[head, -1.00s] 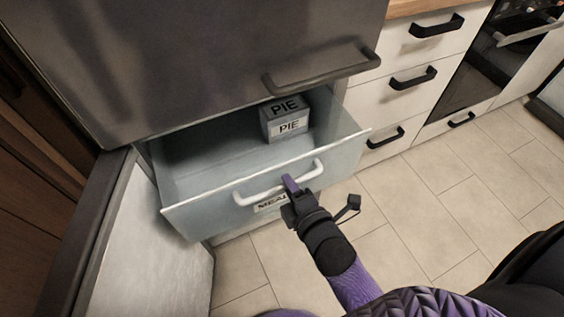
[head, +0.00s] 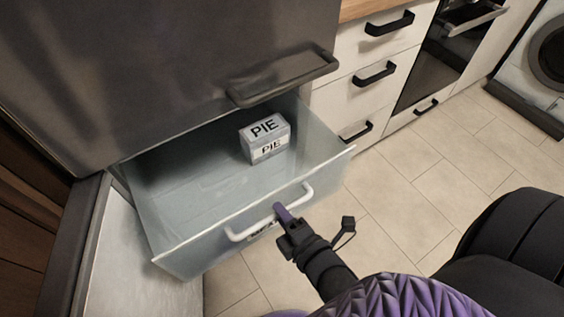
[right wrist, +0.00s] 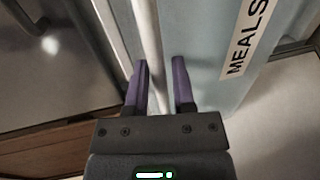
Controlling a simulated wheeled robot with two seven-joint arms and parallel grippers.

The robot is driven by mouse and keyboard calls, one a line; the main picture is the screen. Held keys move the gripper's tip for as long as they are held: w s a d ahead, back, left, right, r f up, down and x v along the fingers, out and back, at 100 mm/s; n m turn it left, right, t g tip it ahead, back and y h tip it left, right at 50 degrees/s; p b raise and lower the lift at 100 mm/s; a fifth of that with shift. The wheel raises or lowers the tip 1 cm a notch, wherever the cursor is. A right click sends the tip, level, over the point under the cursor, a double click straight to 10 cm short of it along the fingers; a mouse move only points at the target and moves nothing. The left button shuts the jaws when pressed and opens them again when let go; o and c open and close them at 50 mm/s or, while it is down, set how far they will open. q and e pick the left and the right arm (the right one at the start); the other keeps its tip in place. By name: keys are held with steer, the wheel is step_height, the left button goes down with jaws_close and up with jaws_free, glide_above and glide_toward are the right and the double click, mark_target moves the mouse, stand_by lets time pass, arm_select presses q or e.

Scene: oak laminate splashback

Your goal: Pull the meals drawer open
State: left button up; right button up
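The meals drawer (head: 185,262) is a pale, see-through drawer low in the dark fridge and stands well out. Its white bar handle (head: 235,236) runs across the front. The MEALS label (right wrist: 246,38) reads clearly in the right wrist view and is mostly hidden in the head view. My right gripper (head: 284,213) is at the handle. In the right wrist view my right gripper's purple fingers (right wrist: 161,75) are apart, with the handle (right wrist: 148,35) between them; a gap shows beside the right-hand finger. My left gripper is not in view.
A grey PIE box (head: 265,138) stands inside the drawer near its back right. The fridge's dark upper front with its grey handle (head: 285,80) overhangs the drawer. White cabinet drawers (head: 345,100) are on the right. The tiled floor (head: 405,185) is clear.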

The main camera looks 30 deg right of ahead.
steer(key=shift+o, duration=1.2)
arm_select(q)
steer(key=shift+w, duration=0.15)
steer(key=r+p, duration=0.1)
steer(key=p, duration=0.1)
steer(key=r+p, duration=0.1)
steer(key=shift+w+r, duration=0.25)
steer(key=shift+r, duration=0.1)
arm_select(e)
steer(key=v, duration=0.9)
steer(key=shift+s, duration=0.4)
steer(key=shift+r, duration=0.1)
